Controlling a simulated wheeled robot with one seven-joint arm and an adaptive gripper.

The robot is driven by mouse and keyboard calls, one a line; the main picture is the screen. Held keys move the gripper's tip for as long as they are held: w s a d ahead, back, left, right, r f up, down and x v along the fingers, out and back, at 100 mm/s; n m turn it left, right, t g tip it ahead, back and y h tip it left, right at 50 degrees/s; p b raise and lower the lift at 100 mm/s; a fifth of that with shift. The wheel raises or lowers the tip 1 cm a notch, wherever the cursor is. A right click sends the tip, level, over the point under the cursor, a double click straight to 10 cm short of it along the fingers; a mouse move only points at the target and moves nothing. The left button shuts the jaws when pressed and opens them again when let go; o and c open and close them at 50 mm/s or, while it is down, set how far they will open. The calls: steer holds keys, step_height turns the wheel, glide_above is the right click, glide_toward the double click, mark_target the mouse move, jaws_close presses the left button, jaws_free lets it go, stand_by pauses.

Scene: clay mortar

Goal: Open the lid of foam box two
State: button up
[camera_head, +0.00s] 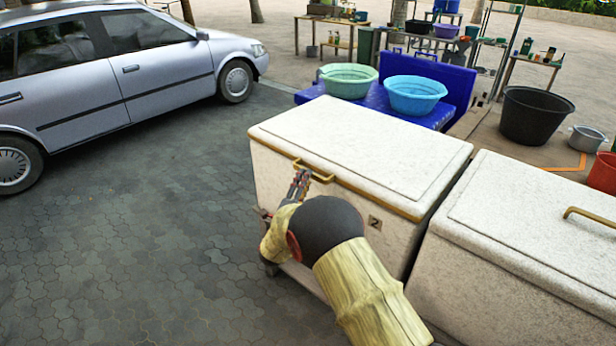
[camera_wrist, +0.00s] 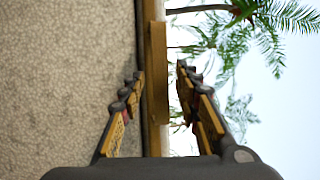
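Foam box two (camera_head: 330,205) is a white speckled box with a "2" label on its front. Its lid (camera_head: 365,150) lies flat and shut, with a brass-coloured handle (camera_head: 314,171) on the front edge. My gripper (camera_head: 301,178) is at the left part of this handle, and my arm hides part of the box front. In the wrist view, my gripper (camera_wrist: 160,72) is open, with one finger on each side of the handle bar (camera_wrist: 157,90). Gaps show between the bar and both fingers. The white box surface (camera_wrist: 65,70) fills the left of that view.
A second white foam box (camera_head: 520,270) with a brass handle stands close on the right. Behind are a blue table (camera_head: 450,122) with green (camera_head: 348,78) and blue basins (camera_head: 415,95), and a black tub (camera_head: 537,115). A silver car (camera_head: 120,75) is parked left; the paving (camera_head: 170,220) between is clear.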

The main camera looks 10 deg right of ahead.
steer(key=shift+b+x, duration=0.45)
steer(key=shift+x, duration=1.45)
steer(key=shift+c, duration=0.4)
steer(key=c, duration=0.7)
jaws_close()
